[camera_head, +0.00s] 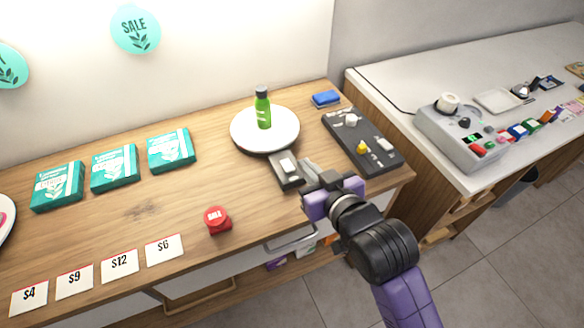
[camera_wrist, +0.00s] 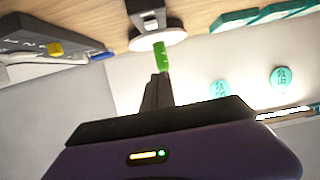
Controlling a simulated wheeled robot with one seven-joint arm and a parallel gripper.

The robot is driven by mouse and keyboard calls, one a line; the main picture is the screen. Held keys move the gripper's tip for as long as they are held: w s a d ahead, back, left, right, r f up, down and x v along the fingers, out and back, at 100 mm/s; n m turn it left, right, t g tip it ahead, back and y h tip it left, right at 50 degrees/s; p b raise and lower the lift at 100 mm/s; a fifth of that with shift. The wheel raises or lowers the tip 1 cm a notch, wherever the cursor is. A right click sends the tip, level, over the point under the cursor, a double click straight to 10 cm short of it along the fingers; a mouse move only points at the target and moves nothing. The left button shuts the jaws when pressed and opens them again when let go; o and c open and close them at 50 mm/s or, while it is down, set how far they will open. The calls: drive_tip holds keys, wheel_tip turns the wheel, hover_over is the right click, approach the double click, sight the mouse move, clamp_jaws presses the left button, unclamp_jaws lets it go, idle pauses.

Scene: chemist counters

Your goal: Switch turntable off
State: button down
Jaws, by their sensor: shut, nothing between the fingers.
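The turntable (camera_head: 247,137) is a round white disc on the wooden counter, with a green bottle (camera_head: 263,108) standing on it. A dark switch box (camera_head: 290,181) with a pale switch (camera_head: 288,165) sits at its front. In the wrist view, the picture is upside down; the turntable (camera_wrist: 172,38) and switch box (camera_wrist: 148,17) are at the top. My gripper (camera_head: 307,168) is shut and empty, its fingers just right of the switch box; they also show in the wrist view (camera_wrist: 158,82). I cannot tell whether they touch it, or which way the switch is set.
A black panel (camera_head: 374,156) with a yellow knob lies right of my gripper, and a blue block (camera_head: 326,99) behind it. A red object (camera_head: 217,220) and teal boxes (camera_head: 114,167) are to the left. A gap separates a second counter with a grey machine (camera_head: 450,139).

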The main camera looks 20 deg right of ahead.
drive_tip(key=f, duration=0.1)
drive_tip(key=p, duration=0.1)
hover_over(292, 177)
drive_tip(key=w, duration=0.1)
drive_tip(key=shift+g, duration=0.3)
wheel_tip(292, 177, down, 4)
drive_tip(key=shift+f, duration=0.1)
drive_tip(key=shift+s+f+p, duration=0.2)
drive_tip(key=shift+f, duration=0.4)
drive_tip(key=shift+s+f+p, duration=0.15)
drive_tip(key=shift+f+p, duration=0.05)
drive_tip(key=shift+f, duration=0.35)
drive_tip(key=shift+s+f, duration=0.1)
drive_tip(key=shift+f, duration=0.7)
